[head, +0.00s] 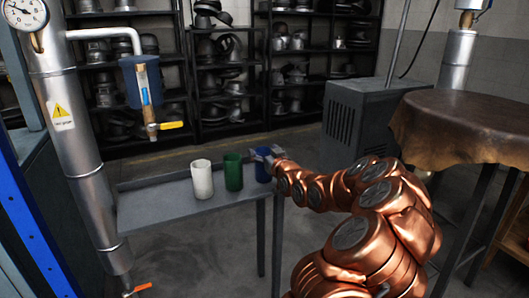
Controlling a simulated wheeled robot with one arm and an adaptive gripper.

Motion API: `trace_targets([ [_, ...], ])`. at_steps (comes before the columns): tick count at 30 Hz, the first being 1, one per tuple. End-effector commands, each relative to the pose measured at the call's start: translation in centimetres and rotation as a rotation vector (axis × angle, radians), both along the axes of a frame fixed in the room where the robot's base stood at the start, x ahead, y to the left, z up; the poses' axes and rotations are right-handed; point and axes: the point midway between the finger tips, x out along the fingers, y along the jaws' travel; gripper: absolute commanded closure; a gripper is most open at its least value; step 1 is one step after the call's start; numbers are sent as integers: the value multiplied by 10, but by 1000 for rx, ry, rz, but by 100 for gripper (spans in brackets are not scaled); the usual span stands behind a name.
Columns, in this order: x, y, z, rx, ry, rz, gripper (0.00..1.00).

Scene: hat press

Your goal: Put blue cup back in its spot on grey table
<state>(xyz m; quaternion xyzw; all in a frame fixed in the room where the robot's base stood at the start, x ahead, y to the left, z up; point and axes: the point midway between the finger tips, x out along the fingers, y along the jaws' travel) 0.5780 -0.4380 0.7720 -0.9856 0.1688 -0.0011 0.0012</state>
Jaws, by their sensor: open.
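The blue cup (262,174) stands upright at the right end of the grey table (150,211). My gripper (264,156) is open at the upper right side of the blue cup, close to its rim. Part of the cup is hidden behind the gripper, and I cannot tell whether they touch. A green cup (233,172) stands just left of the blue cup, and a white cup (202,179) stands left of the green one. All three are in a row on the table.
A steel pipe with a gauge (24,12) and a yellow-handled valve (170,125) rise at the left and behind the table. A grey cabinet (350,118) and a round table with a brown cover (455,125) stand right. The table's left part is clear.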

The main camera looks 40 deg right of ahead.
Motion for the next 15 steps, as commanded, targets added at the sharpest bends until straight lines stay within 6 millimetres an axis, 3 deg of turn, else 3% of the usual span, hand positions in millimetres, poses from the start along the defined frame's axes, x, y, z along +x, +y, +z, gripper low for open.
trace_targets([
  [7,0,0,5,0,0,0,17],
  [15,-22,7,3,3,2,0,17],
])
